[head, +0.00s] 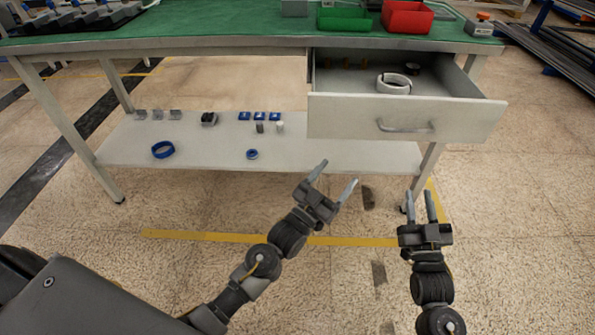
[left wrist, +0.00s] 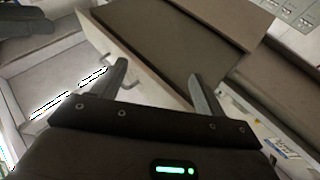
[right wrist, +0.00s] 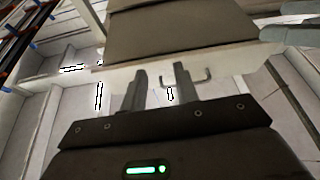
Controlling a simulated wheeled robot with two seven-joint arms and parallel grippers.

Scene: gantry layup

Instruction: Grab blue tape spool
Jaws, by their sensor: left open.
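A larger blue ring (head: 163,149) lies on the left part of the table's lower shelf. A smaller blue ring (head: 252,154) with a pale centre lies near the shelf's front edge, further right. I cannot tell for sure which is the tape spool. My left gripper (head: 338,172) is open and empty in front of the shelf, to the right of both rings; its fingers also show in the left wrist view (left wrist: 157,72). My right gripper (head: 420,193) is open and empty below the drawer front; it also shows in the right wrist view (right wrist: 160,69). Neither ring shows clearly in the wrist views.
An open drawer (head: 405,120) juts out above the shelf's right end, holding a white ring (head: 393,84) and small items. The lower shelf (head: 210,170) also bears several small blue and grey parts. Green and red bins (head: 408,18) stand on the green tabletop (head: 200,22).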

